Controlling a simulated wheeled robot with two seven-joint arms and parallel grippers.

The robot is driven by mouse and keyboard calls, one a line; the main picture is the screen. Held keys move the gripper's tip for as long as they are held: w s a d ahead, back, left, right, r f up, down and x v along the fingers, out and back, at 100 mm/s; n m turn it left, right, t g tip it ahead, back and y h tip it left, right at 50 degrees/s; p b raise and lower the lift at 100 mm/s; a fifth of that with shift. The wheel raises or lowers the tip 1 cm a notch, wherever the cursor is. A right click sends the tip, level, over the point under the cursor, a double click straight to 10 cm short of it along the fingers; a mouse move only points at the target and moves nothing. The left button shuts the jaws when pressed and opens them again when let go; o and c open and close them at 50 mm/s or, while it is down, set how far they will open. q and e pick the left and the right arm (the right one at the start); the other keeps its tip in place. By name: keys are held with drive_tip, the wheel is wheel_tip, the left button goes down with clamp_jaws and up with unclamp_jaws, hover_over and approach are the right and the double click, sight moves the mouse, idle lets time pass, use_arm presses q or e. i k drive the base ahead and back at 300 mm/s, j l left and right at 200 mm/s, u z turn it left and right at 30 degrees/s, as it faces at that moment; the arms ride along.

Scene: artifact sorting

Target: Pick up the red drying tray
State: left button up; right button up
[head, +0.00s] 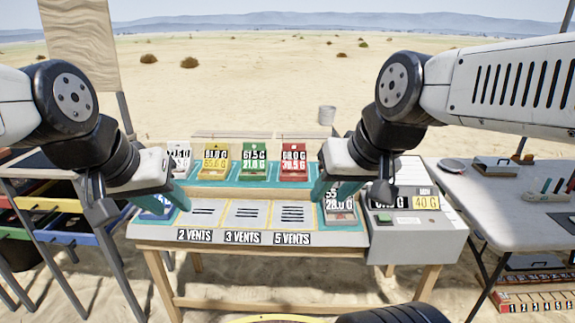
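A small red tray (294,173) with white number labels stands in the back row of the table, at the right end of a row of similar coloured trays. My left gripper (140,190) hangs over the table's left end, left of the red tray and apart from it. My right gripper (352,178) is over the table's right part, to the right of the red tray and nearer to me. The fingers of both grippers are partly hidden or hard to separate from teal parts behind them, so their opening is unclear.
White, yellow (215,172) and green (253,172) trays stand left of the red one. A sloped panel (243,215) with vent slots lies in front. A grey scale box (415,235) stands at right. A rack with coloured drawers (50,222), one red, is at far left; a side table (500,185) is at right.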

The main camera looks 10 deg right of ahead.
sight(293, 160)
drive_tip(key=i+l, duration=0.15)
drive_tip(key=i, duration=0.3)
drive_tip(key=i+l, duration=0.1)
drive_tip(key=i, duration=0.35)
drive_tip(key=i+l, duration=0.15)
drive_tip(key=i, duration=0.25)
drive_tip(key=u, duration=0.05)
